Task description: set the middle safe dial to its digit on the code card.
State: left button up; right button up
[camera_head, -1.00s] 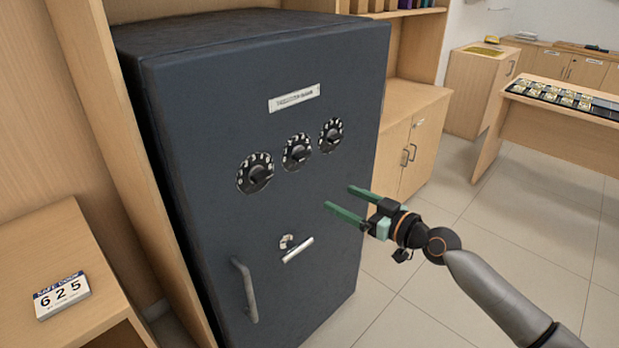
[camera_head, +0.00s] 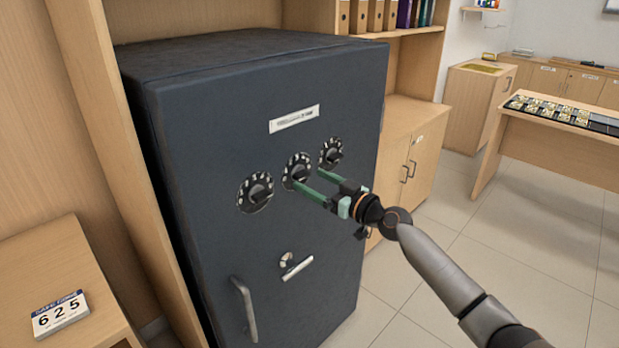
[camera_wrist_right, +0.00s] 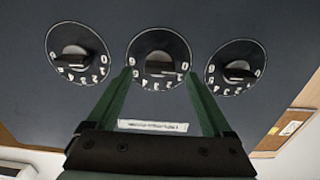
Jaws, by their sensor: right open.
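The dark safe (camera_head: 215,255) has a row of three round black dials with white digits. The middle dial (camera_head: 293,168) is partly behind my right gripper (camera_head: 307,180). In the right wrist view the middle dial (camera_wrist_right: 158,50) lies straight ahead, between and beyond the open green fingers (camera_wrist_right: 158,84); the fingers look apart from its knob. The left dial (camera_head: 255,193) and right dial (camera_head: 331,152) flank it. The code card (camera_head: 60,314) on the wooden surface at lower left reads 6 2 5. My left gripper is not in view.
The safe has a long handle (camera_head: 244,308) and a small lever (camera_head: 297,268) below the dials. A wooden cabinet (camera_head: 408,150) stands right of the safe. A table with a tray (camera_head: 560,108) is farther right. The floor in front is clear.

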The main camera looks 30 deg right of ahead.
jog(key=shift+x, duration=1)
jog(key=shift+c, duration=0.3)
grip_shut()
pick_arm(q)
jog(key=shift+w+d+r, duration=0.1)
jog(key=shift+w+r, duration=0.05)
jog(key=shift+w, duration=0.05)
